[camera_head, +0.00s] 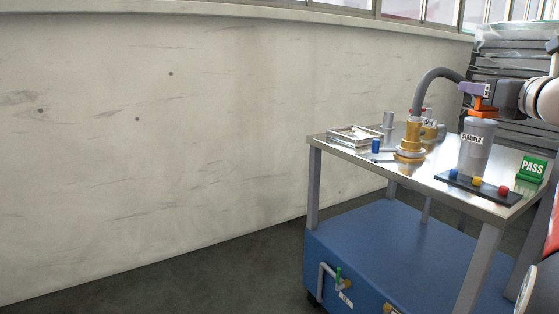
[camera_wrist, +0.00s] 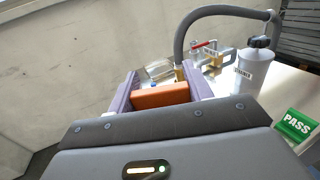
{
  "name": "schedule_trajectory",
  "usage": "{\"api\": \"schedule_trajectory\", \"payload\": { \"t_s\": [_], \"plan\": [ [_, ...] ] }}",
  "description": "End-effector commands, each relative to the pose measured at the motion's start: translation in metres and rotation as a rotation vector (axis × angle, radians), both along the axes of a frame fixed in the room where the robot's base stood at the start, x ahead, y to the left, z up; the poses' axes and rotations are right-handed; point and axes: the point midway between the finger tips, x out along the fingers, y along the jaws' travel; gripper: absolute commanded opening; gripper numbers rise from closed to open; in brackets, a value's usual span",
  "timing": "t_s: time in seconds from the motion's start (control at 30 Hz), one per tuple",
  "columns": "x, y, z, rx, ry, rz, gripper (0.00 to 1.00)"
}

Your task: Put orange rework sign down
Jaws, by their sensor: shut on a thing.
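My gripper (camera_head: 474,92) is shut on the orange rework sign (camera_head: 483,112). In the head view the sign shows as an orange piece just below the purple fingers, in front of or above the grey strainer canister (camera_head: 477,147). In the wrist view the orange sign (camera_wrist: 160,97) sits between the two purple fingers (camera_wrist: 160,93); its lettering is not visible. In that view the canister stands apart, to the right of the fingers. The sign is held above the level of the steel table top (camera_head: 440,176).
A green PASS sign (camera_head: 532,168) stands at the table's right. A black strip (camera_head: 480,187) with coloured knobs lies before the canister. A brass fitting with a grey hose (camera_head: 412,138), a blue cylinder (camera_head: 376,146) and a tray (camera_head: 355,137) occupy the left. Bare steel shows at the front left.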

Motion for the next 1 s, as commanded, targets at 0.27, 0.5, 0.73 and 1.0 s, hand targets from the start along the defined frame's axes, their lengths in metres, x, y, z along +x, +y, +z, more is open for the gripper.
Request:
{"api": "schedule_trajectory", "payload": {
  "t_s": [0.27, 0.5, 0.73, 1.0],
  "plan": [
    [-0.001, 0.014, -0.035, 0.004, 0.004, 0.043, 0.24],
    [-0.004, 0.036, -0.089, 0.008, 0.007, 0.11, 0.24],
    [-0.009, 0.082, -0.201, 0.015, 0.011, 0.25, 0.24],
    [-0.017, 0.144, -0.352, 0.018, 0.014, 0.44, 0.24]
  ]
}}
